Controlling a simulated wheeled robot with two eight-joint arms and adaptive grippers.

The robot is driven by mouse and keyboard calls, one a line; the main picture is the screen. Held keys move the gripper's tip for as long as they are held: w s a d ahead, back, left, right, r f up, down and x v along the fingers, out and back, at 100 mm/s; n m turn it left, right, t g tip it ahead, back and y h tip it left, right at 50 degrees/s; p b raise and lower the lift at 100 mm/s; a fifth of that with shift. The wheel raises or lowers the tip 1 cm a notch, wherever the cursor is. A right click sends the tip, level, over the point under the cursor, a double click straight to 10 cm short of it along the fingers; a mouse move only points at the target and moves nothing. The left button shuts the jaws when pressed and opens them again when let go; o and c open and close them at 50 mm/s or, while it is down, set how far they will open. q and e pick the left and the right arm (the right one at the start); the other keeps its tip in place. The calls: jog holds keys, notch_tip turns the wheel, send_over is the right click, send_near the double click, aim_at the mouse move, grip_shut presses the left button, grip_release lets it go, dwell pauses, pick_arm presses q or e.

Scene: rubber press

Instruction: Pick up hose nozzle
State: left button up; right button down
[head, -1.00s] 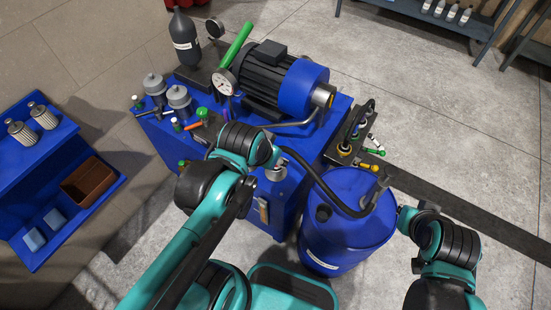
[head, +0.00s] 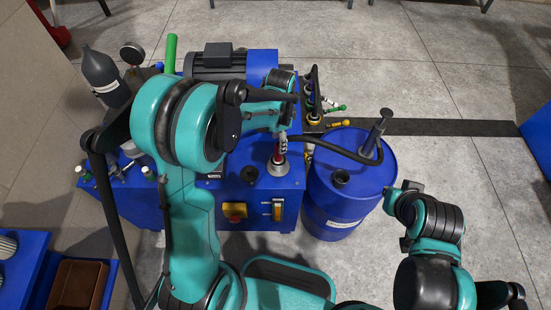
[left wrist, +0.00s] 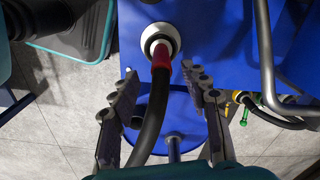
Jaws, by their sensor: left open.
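The hose nozzle (left wrist: 162,55) is a red piece on the end of a black hose (left wrist: 154,110). In the left wrist view its tip is in a pale round port (left wrist: 160,40) on the blue machine. My left gripper (left wrist: 161,76) is open. Its two fingers stand apart on either side of the hose and nozzle, with visible gaps. In the head view the red nozzle (head: 277,150) stands at the port on the machine's near top, under my left gripper (head: 283,141), which partly hides it. The right arm shows at right, but I see no right fingers.
A blue barrel (head: 345,200) stands right of the machine; the hose runs to it. A motor (head: 215,60), a dark bottle (head: 102,72) and a gauge (head: 132,54) are behind. Coloured-ended fittings (head: 333,108) sit at the machine's right. Floor (head: 450,160) right of the barrel is clear.

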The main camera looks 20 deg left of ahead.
aim_at(278, 156)
pick_arm(q)
notch_tip(278, 156, down, 3)
jog(key=shift+w+r+b, duration=0.1)
jog(key=shift+b, duration=0.45)
jog(key=f+b, duration=0.1)
jog(key=f, duration=0.1)
jog(key=f+b, duration=0.1)
jog(key=shift+a+f, duration=0.2)
jog(key=shift+f, duration=0.65)
jog(key=shift+r, duration=0.1)
jog(key=shift+c, duration=0.5)
grip_shut()
